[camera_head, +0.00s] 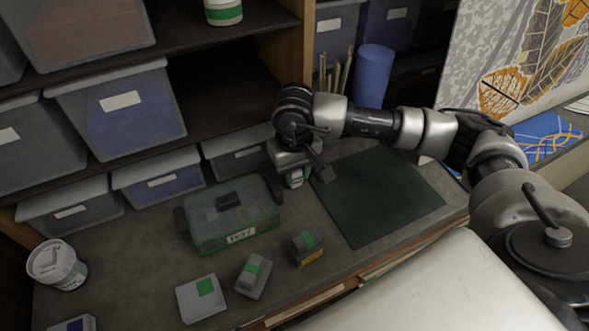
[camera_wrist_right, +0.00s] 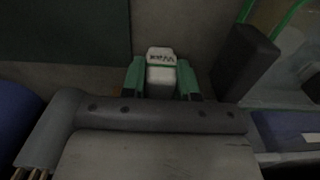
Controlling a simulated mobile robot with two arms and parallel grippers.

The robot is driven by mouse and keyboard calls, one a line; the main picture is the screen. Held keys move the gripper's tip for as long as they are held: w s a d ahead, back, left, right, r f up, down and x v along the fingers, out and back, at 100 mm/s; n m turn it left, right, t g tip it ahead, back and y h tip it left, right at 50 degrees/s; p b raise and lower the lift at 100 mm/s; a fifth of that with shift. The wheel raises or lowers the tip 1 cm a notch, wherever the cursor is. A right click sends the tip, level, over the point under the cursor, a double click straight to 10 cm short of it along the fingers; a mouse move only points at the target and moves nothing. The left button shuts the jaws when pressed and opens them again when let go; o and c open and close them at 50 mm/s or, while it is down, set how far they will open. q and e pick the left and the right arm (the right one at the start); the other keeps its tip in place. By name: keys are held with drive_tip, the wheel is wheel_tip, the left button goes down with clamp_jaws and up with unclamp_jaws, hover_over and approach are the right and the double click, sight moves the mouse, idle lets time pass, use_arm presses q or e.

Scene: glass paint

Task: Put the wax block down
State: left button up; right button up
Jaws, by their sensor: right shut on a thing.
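The wax block (camera_wrist_right: 161,57) is small and white with dark lettering on its face. In the right wrist view it sits between the green-tipped fingers of my right gripper (camera_wrist_right: 160,82), which is shut on it. In the head view my right gripper (camera_head: 295,170) hangs over the back of the workbench, between the green toolbox and the dark green mat. The wax block (camera_head: 295,180) shows only partly there, below the fingers. I cannot tell whether it touches the bench. My left gripper is in neither view.
The dark green cutting mat (camera_head: 380,195) lies right of the gripper. A translucent green toolbox (camera_head: 232,215) stands left. A blue cylinder (camera_head: 373,77) and shelf bins (camera_head: 120,105) stand behind.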

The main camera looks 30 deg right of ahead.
drive_tip(key=o, duration=0.9)
drive_tip(key=shift+o, duration=0.2)
drive_tip(key=shift+p, duration=0.5)
drive_tip(key=shift+w+r, duration=0.1)
drive_tip(key=shift+r, duration=0.05)
wheel_tip(320, 180, up, 3)
drive_tip(key=b, duration=0.2)
drive_tip(key=shift+d+b, duration=0.1)
drive_tip(key=shift+b, duration=0.3)
wheel_tip(320, 180, up, 6)
drive_tip(key=shift+r+b, duration=0.15)
drive_tip(key=shift+b, duration=0.3)
drive_tip(key=shift+s+r, duration=0.2)
drive_tip(key=shift+r, duration=0.3)
